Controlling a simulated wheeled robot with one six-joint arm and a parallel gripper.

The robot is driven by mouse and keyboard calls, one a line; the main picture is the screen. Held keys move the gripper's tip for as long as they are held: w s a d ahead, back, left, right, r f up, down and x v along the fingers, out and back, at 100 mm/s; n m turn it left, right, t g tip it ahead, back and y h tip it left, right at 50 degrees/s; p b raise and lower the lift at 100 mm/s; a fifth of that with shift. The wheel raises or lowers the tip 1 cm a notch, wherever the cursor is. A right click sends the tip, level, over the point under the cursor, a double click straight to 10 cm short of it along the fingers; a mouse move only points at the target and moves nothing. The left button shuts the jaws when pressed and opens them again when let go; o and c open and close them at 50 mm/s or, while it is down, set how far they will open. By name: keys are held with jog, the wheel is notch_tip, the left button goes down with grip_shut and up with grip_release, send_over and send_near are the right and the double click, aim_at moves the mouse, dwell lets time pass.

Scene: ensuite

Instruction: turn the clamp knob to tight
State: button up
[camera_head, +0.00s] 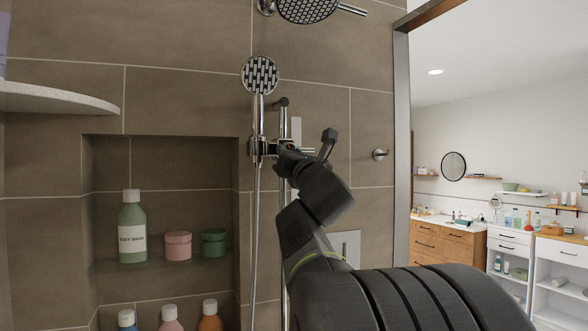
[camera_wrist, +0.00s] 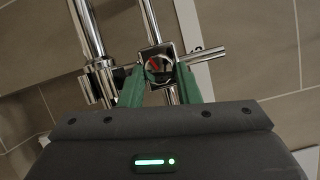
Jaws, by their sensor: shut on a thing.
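The clamp knob (camera_wrist: 159,68) is a small round knob with a red mark on the chrome clamp of the shower rail, in the middle of the wrist view. My gripper (camera_wrist: 160,80) has its two green fingers shut on the knob, one on each side. In the head view my gripper (camera_head: 288,150) reaches the clamp from the right and hides most of the knob. The hand shower (camera_head: 260,76) sits upright in its holder (camera_head: 257,147), just left of the clamp.
The hose (camera_head: 255,220) hangs down left of the rail. A recessed niche (camera_head: 165,160) with bottles and jars lies to the left. A small wall hook (camera_head: 380,154) is to the right. The fixed shower head (camera_head: 307,10) is above.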

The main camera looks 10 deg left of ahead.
jog(key=shift+s+a+m+t+h+b, duration=0.15)
jog(key=shift+m+h+b, duration=0.4)
jog(key=shift+m+b, duration=0.55)
jog(key=shift+w+m+t+h+b, duration=0.1)
jog(key=shift+m+t+h+b, duration=0.15)
jog(key=shift+m+h+b, duration=0.55)
jog(key=shift+s+m+b, duration=0.1)
jog(key=shift+m+b, duration=0.45)
jog(key=shift+m, duration=0.55)
jog(key=shift+a+r+m+h+b, duration=0.1)
jog(key=shift+m+h+b, duration=0.75)
jog(key=shift+m, duration=0.55)
jog(key=shift+s+a+r+m+g+h+p, duration=0.15)
jog(key=shift+m+h+p, duration=0.35)
jog(key=shift+m, duration=0.95)
jog(key=shift+d+r+m+g+h+p, duration=0.1)
jog(key=shift+r+m+g+h+p, duration=0.2)
jog(key=shift+m+h, duration=0.8)
jog(key=shift+s+a+m+g+h+p, duration=0.15)
jog(key=shift+m+p, duration=0.3)
jog(key=shift+m, duration=1.4)
jog(key=shift+w, duration=0.1)
jog(key=o, duration=1)
jog(key=shift+f, duration=0.1)
jog(key=shift+c, duration=0.2)
